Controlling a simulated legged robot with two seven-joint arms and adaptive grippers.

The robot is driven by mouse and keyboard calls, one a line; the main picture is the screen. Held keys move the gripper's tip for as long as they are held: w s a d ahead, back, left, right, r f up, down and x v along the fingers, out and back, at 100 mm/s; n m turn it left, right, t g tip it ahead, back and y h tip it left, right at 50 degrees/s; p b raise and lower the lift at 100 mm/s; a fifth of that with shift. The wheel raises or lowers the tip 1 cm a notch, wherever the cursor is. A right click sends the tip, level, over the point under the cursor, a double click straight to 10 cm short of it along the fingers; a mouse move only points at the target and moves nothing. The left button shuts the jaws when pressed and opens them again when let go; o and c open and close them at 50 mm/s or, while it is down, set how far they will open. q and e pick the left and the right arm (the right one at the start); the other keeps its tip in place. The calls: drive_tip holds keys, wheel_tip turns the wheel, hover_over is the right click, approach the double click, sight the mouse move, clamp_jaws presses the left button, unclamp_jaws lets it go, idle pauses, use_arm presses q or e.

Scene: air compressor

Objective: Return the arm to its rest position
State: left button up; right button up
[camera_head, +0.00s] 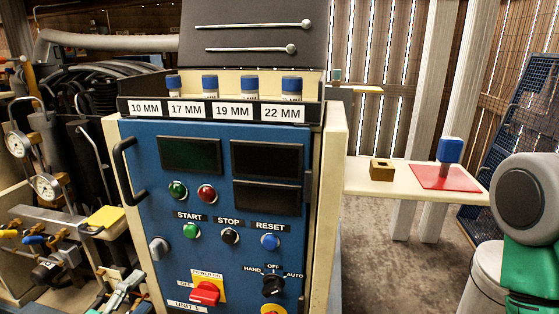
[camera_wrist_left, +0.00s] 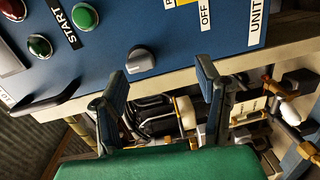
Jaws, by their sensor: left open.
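My left gripper (camera_head: 124,290) is low at the left in the head view, beside the lower left edge of the blue control panel (camera_head: 222,150). In the left wrist view my left gripper (camera_wrist_left: 160,78) has its two fingers spread apart with nothing between them. The fingers point toward the panel's edge, near a grey knob (camera_wrist_left: 140,60). The knob also shows in the head view (camera_head: 159,247). Part of my right arm (camera_head: 525,200) shows at the right edge of the head view; its gripper is out of view.
Gauges (camera_head: 47,186), pipes and valves crowd the left side. A black handle (camera_head: 131,170) juts from the panel. Sockets with blue tops stand in a labelled rack (camera_head: 220,108). A shelf (camera_head: 360,180) at right holds a wooden block (camera_head: 382,170) and a red mat (camera_head: 430,180).

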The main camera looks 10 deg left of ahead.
use_arm(q)
drive_tip(key=s+d+f+m+g+h, duration=0.3)
drive_tip(key=d+f+m+g, duration=0.2)
drive_tip(key=d+f, duration=0.2)
drive_tip(key=s+d+f+m+g+y, duration=0.1)
drive_tip(key=s+f+m+g+y, duration=0.1)
drive_tip(key=s+f+m+g, duration=0.85)
drive_tip(key=s+a+f+m+y, duration=0.1)
drive_tip(key=s+a+f+y, duration=0.3)
drive_tip(key=s+a, duration=0.3)
wheel_tip(320, 180, up, 13)
drive_tip(key=s+d+p, duration=0.1)
drive_tip(key=p, duration=1.2)
drive_tip(key=shift+d+g+h, duration=0.3)
drive_tip(key=shift+d+g, duration=0.05)
